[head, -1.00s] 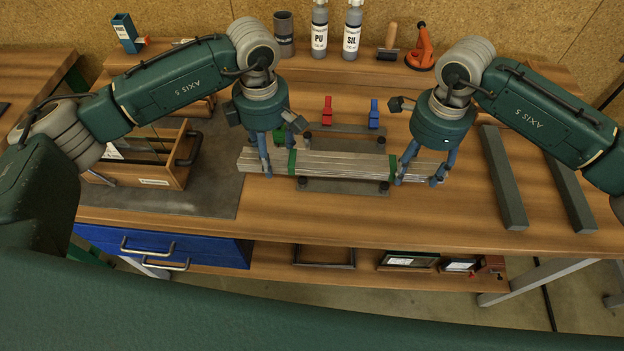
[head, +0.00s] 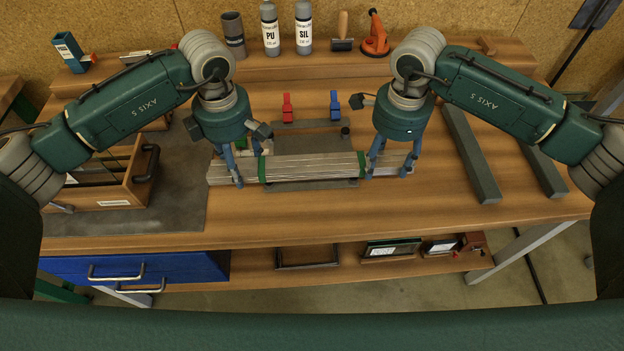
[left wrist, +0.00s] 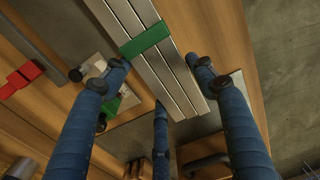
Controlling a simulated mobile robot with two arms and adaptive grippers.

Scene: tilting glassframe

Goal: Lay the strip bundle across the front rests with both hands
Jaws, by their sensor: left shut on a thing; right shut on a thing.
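The strip bundle (head: 312,167), long grey strips with two green bands, lies roughly level across the fixture in the head view. My left gripper (head: 246,165) is shut on its left part, outside the left band. My right gripper (head: 388,165) is shut on its right part, outside the right band. The left wrist view shows blue fingers on both sides of the strips (left wrist: 185,85), near a green band. The dark front bar (head: 310,186) shows below the bundle's near edge. The bundle hides the front rests, so I cannot tell whether it touches them.
Red (head: 287,107) and blue (head: 335,106) clamps stand behind the fixture. A wooden crate (head: 115,197) stands at the left. Two dark bars (head: 470,155) lie at the right. Bottles (head: 270,30) line the back. The front table strip is clear.

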